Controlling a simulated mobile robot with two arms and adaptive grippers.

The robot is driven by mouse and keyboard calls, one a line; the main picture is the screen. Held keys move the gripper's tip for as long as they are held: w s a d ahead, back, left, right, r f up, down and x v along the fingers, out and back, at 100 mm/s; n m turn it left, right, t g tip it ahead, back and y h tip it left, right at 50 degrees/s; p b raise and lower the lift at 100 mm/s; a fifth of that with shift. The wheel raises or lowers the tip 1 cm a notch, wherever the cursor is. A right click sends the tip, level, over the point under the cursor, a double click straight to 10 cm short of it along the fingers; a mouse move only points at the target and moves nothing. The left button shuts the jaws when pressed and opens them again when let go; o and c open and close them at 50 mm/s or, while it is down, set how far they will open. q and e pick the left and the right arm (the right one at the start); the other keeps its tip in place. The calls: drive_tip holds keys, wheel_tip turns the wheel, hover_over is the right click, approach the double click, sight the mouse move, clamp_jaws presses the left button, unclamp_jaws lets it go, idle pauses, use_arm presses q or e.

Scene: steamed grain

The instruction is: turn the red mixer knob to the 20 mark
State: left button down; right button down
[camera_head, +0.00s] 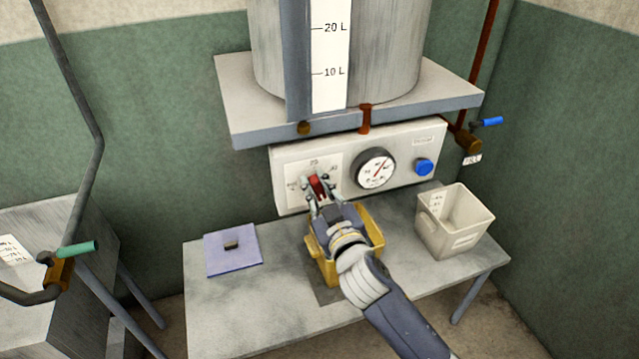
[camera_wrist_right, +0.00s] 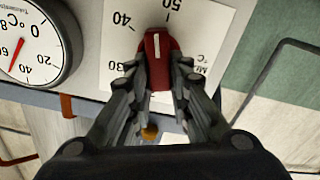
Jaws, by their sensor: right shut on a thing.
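The red mixer knob (camera_head: 318,186) is on the left part of the white control panel (camera_head: 400,158), among printed scale numbers. My right gripper (camera_head: 319,194) reaches up to it from the front, with its fingers on either side of it. In the right wrist view, the red knob (camera_wrist_right: 157,48) sits between the two fingertips of my right gripper (camera_wrist_right: 158,78), which are shut on it. Its white line points up in the picture, roughly between the 40 and 50 marks. The 20 mark is hidden in the wrist view. My left gripper is out of view.
A round dial gauge (camera_head: 375,169) and a blue button (camera_head: 424,167) are right of the knob. Below, a yellow container (camera_head: 372,232), a white bin (camera_head: 455,222) and a lilac pad (camera_head: 232,262) are on the grey table (camera_head: 222,315). A large tank (camera_head: 385,50) stands above.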

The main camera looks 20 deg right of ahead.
sight(320, 199)
drive_tip(key=n, duration=0.2)
drive_tip(key=n+p, duration=0.1)
drive_tip(key=n, duration=0.1)
drive_tip(key=shift+a+n, duration=0.3)
drive_tip(key=shift+a, duration=0.05)
drive_tip(key=shift+d+f+n+p, duration=0.2)
drive_tip(key=shift+f+n+p, duration=0.9)
drive_tip(key=shift+n, duration=3.5)
drive_tip(key=shift+d+f+n+p, duration=0.15)
drive_tip(key=shift+n+p, duration=1.85)
drive_tip(key=shift+n, duration=2.6)
drive_tip(key=shift+d+f+n+p, duration=0.4)
drive_tip(key=shift+n+p, duration=1.15)
drive_tip(key=shift+n, duration=3.05)
drive_tip(key=shift+a+f, duration=0.15)
drive_tip(key=shift+f, duration=0.05)
drive_tip(key=c, duration=1.5)
unclamp_jaws()
